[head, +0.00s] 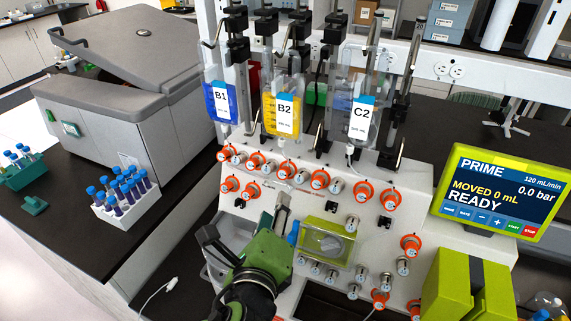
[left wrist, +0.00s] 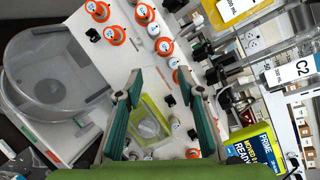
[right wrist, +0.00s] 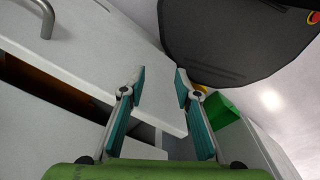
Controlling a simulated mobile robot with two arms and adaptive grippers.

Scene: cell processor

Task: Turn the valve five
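The cell processor's white front panel (head: 330,212) carries several round valves with orange handles, such as one in the upper row (head: 320,179) and one further right (head: 364,188). Their labels are too small to read, so I cannot tell which is valve five. My left gripper (head: 287,226) is in front of the panel, below the upper valve rows. In the left wrist view its two fingers (left wrist: 160,85) are apart and empty. An orange valve (left wrist: 165,46) shows just beyond them. My right gripper (right wrist: 160,75) is open and empty, away from the panel, facing grey-white surfaces.
Hanging bags B1 (head: 222,102), B2 (head: 284,115) and C2 (head: 361,122) are above the panel. A yellow-green screen (head: 500,194) reads PRIME and READY. A clear bowl (left wrist: 55,75) lies left of the left gripper. A tube rack (head: 127,213) stands on the dark bench.

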